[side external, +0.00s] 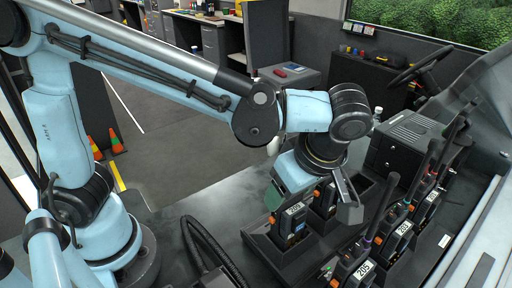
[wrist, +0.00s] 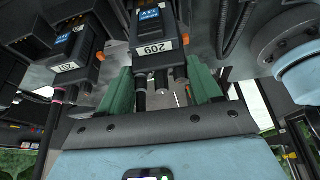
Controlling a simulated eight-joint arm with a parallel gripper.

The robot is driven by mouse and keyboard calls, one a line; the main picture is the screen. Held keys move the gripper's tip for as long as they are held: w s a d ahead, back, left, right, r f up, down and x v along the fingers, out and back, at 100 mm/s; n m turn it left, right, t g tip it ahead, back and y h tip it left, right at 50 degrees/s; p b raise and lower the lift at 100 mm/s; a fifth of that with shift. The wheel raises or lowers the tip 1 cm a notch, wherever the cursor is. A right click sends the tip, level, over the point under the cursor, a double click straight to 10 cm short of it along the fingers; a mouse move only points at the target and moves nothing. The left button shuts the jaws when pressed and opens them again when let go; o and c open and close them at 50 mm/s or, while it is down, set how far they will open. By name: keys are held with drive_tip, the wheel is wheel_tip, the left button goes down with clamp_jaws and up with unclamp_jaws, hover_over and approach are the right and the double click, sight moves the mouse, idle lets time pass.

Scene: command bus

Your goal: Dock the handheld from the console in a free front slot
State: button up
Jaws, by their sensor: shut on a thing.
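A dark handheld labelled 209 (side external: 290,228) stands nearly upright at the front dock (side external: 262,246), just below my gripper (side external: 291,196). In the wrist view, the handheld (wrist: 157,31) has its label facing me, with its antenna and knobs between the green fingers of my gripper (wrist: 160,88). My gripper is shut on its top end. I cannot tell whether its lower end is fully seated in a slot. Another handheld (side external: 324,199) stands behind it in the dock; a neighbour labelled 201 (wrist: 77,52) shows in the wrist view. An empty slot (side external: 364,184) lies at the dock's back right.
Several labelled handhelds, including 205 (side external: 355,268), stand in a row along the console at right. A black box (side external: 405,140) sits behind the dock. A coiled black cable (side external: 205,245) runs left of the dock. The grey top (side external: 190,190) left of it is mostly clear.

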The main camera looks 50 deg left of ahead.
drive_tip(key=shift+f, duration=0.3)
drive_tip(key=o, duration=1.7)
drive_tip(key=shift+c, duration=0.2)
drive_tip(key=shift+o, duration=0.6)
drive_tip(key=shift+r, duration=3.5)
